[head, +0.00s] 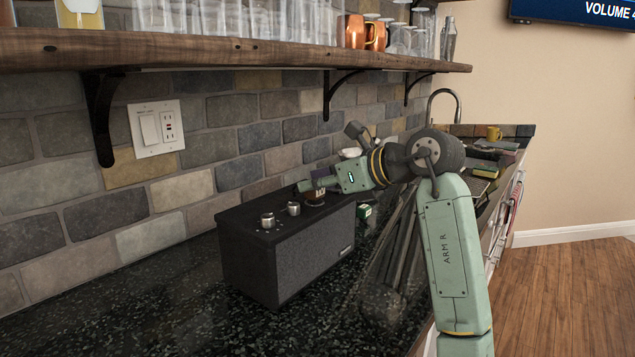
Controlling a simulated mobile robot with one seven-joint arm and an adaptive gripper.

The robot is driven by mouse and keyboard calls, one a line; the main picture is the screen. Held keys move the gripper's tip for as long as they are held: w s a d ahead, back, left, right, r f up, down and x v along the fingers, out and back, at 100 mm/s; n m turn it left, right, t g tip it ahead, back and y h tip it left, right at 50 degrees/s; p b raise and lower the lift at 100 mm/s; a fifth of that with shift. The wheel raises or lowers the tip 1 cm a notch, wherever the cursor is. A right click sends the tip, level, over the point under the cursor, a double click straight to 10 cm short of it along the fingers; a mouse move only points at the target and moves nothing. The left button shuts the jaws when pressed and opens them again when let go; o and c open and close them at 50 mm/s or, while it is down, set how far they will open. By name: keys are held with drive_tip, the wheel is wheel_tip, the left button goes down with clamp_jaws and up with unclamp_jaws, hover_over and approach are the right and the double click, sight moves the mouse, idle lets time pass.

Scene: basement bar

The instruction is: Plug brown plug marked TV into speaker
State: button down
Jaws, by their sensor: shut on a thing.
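The speaker (308,260) is a dark grey box on the black countertop, with two silver knobs (267,220) on its top. My gripper (308,190) is over the far right part of the speaker's top. It is shut on a small brown plug (315,198) that bears a pale marking, too small to read. The plug is at or just above the speaker's top; I cannot tell whether it touches or sits in a socket. The socket is not visible.
A small green box (364,210) stands behind the speaker's right end. A wooden shelf (230,52) with glasses and copper mugs (352,32) hangs above on black brackets (101,115). A wall outlet (157,128) is at left. The front left counter (150,300) is clear.

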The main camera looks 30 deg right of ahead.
drive_tip(key=shift+f, duration=0.25)
idle(0.4)
drive_tip(key=c, duration=1.2)
unclamp_jaws()
drive_tip(key=v, duration=1.2)
